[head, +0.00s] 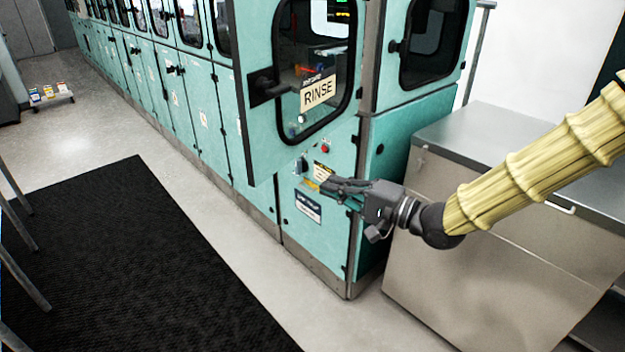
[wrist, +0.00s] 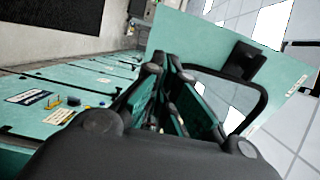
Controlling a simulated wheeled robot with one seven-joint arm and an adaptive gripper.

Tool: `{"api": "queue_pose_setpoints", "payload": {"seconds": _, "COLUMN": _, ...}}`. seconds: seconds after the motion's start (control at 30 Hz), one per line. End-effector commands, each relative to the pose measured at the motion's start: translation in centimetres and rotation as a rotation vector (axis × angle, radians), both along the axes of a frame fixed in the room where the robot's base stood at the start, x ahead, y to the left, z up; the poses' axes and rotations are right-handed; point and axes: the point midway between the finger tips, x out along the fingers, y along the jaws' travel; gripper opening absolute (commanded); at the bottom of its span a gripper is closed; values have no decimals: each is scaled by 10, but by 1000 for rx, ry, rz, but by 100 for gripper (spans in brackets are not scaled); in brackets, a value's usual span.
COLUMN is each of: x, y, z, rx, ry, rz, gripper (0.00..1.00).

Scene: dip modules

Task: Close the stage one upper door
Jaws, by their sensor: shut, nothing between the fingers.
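The upper door (head: 262,138) is teal with a rounded black-framed window and a RINSE label (head: 318,92). It stands ajar, swung out from the teal machine's front. A black handle (head: 268,87) is on its left side. In the wrist view the door (wrist: 205,37) shows beyond the fingers, with its handle (wrist: 243,60) at upper right. My gripper (head: 328,186) is shut and empty. In the head view it appears below the door, in front of the lower panel; I cannot tell whether it touches anything.
The lower panel (head: 308,238) carries labels and a red button (head: 325,149). A grey metal cabinet (head: 470,250) stands right of the machine, under my arm. A black mat (head: 130,260) lies on the floor at left. A row of closed teal doors (head: 150,75) runs toward the back.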

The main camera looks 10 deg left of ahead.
Motion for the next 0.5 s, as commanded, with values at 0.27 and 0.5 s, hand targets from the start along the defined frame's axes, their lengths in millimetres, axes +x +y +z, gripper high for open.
{"api": "queue_pose_setpoints", "payload": {"seconds": 0.27, "x": 13, "y": 31, "z": 0, "rx": -4, "ry": 1, "rz": 0, "gripper": 0}}
{"api": "queue_pose_setpoints", "payload": {"seconds": 0.5, "x": 25, "y": 60, "z": 0, "rx": -4, "ry": -1, "rz": 0, "gripper": 0}}
